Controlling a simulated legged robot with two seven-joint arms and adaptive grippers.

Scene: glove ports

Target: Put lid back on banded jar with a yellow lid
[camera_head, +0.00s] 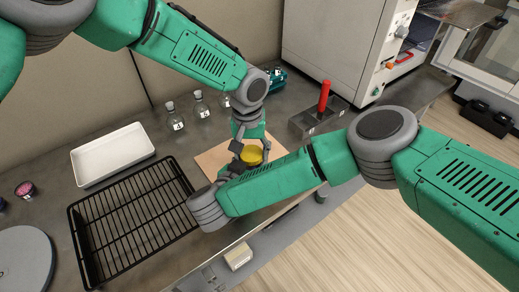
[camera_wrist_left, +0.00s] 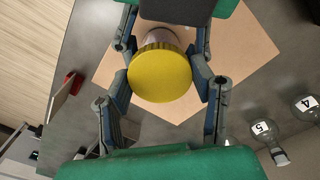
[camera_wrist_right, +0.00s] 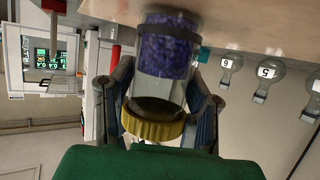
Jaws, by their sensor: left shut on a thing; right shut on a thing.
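The yellow lid (camera_head: 251,155) is at the mouth of the jar, above the tan board. In the left wrist view the round lid (camera_wrist_left: 160,73) sits between the fingers of my left gripper (camera_wrist_left: 160,84), which is shut on it. In the right wrist view, which is upside down, the clear jar (camera_wrist_right: 168,62) holds purple contents and the ribbed lid (camera_wrist_right: 153,124) lies against its rim. My right gripper (camera_wrist_right: 164,98) is shut on the jar from the side. I cannot tell whether the lid is fully seated. In the head view my arms partly hide the jar.
The tan board (camera_head: 212,160) lies under the grippers. A black wire rack (camera_head: 130,222) and a white tray (camera_head: 113,153) are to the left. Several flasks (camera_head: 174,117) stand behind. A grey block with a red handle (camera_head: 324,97) is at the right, near the bench edge.

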